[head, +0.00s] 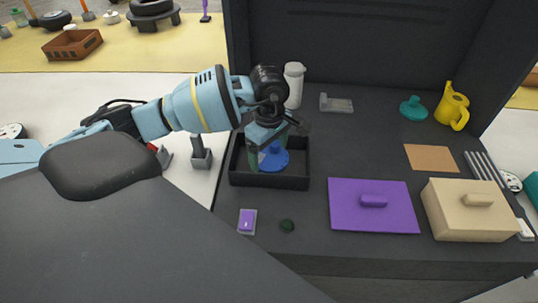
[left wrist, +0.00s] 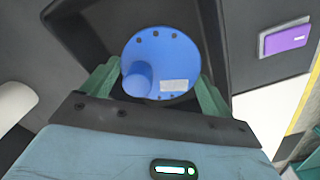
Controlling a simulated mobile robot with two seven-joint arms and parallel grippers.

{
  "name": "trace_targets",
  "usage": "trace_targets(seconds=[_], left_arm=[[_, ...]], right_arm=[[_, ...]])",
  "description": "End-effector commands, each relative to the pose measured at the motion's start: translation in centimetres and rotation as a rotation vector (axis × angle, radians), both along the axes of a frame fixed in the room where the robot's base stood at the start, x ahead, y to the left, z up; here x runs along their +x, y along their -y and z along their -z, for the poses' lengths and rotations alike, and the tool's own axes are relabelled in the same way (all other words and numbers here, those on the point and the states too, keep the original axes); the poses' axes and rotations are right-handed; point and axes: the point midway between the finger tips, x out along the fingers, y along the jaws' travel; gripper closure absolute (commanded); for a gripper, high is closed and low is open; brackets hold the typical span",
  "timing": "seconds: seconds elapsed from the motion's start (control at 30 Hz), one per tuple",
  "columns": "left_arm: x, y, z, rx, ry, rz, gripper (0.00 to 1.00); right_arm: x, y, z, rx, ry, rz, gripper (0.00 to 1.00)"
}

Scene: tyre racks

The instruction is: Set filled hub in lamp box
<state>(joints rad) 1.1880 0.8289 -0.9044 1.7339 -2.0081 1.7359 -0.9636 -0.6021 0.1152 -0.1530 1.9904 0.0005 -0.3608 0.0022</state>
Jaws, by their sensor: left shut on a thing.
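The blue hub (head: 273,160) is a round flanged disc with a raised cylinder. It also shows in the left wrist view (left wrist: 180,55), with small holes around its rim and a pale label. My left gripper (head: 266,150) reaches down from above and is shut on the hub, with a green finger on each side in the left wrist view. The hub is within the outline of an open black box (head: 270,181); I cannot tell whether it touches the floor. The box's walls also surround it in the left wrist view (left wrist: 85,30). My right gripper is not in view.
Right of the box lie a purple lid (head: 345,217) and a beige lidded box (head: 465,217). A white bottle (head: 294,86) and a grey block (head: 336,104) stand behind it. A purple-topped switch (head: 247,221) is in front. A yellow watering can (head: 453,105) stands far right.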

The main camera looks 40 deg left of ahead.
Motion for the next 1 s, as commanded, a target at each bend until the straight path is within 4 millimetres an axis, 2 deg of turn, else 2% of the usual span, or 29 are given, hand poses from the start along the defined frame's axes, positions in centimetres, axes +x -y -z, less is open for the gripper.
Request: trace_targets(seconds=[0.13,0.53,0.57,0.6,0.63,0.87,1.0], left_arm=[[0.0,0.0,1.8,-0.001,0.0,0.001,0.45],[0.0,0.0,2.4,-0.001,0.0,0.001,0.45],[0.0,0.0,2.5,0.0,-0.001,0.001,0.12],[0.0,0.0,2.4,0.0,0.0,0.001,0.07],[0.0,0.0,2.4,0.0,0.0,0.001,0.05],[0.0,0.0,2.4,0.0,0.0,0.001,0.05],[0.0,0.0,1.7,0.0,0.003,0.001,0.05]], right_arm=[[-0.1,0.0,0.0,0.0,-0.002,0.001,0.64],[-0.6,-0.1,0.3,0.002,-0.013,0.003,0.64],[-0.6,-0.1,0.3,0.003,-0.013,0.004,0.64],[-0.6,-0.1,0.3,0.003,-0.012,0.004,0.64],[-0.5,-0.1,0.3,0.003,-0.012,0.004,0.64],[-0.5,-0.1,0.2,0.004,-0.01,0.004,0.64],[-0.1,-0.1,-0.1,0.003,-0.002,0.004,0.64]])
